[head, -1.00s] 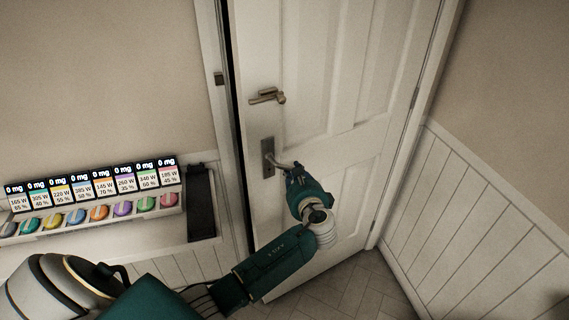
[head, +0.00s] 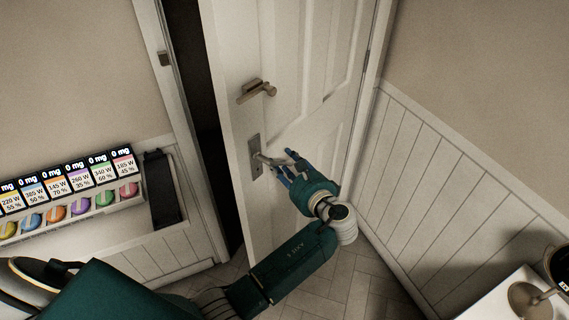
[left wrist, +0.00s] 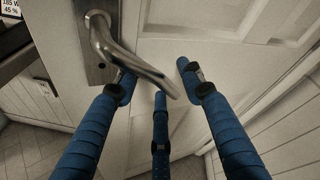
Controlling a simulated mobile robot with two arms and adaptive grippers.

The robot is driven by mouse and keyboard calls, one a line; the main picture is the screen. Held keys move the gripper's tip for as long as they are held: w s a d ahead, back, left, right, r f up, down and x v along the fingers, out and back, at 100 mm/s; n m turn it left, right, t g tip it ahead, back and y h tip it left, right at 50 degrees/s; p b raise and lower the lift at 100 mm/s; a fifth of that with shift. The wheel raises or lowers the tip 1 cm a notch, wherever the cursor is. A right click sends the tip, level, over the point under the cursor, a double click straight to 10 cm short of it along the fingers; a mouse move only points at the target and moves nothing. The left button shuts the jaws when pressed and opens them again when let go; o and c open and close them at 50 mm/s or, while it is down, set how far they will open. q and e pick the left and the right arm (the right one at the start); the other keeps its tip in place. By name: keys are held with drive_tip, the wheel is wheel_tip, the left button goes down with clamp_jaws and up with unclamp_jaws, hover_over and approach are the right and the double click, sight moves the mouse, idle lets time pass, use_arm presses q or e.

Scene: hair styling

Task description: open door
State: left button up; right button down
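The white panelled door (head: 300,60) stands ajar, with a dark gap along its left edge. A lever handle on a metal plate (head: 254,157) sits on the door below an upper latch (head: 257,90). My left gripper (head: 281,163) is at the lower lever handle, its blue fingers spread. In the left wrist view the curved lever (left wrist: 130,62) reaches between the spread fingers, and the fingers do not close around it. Whether a finger touches the lever I cannot tell. My right gripper is not in view.
A wall shelf with labelled displays and colored knobs (head: 60,215) is at left, beside a black holder (head: 160,190). The door frame (head: 176,100) stands left of the gap. A panelled wall (head: 440,180) is at right. A white surface (head: 490,305) carries a round-based object at bottom right.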

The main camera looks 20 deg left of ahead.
use_arm(q)
drive_tip(key=shift+s+d, duration=0.25)
drive_tip(key=v, duration=0.7)
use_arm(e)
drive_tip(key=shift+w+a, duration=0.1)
use_arm(q)
drive_tip(key=shift+w+a, duration=0.1)
idle(0.4)
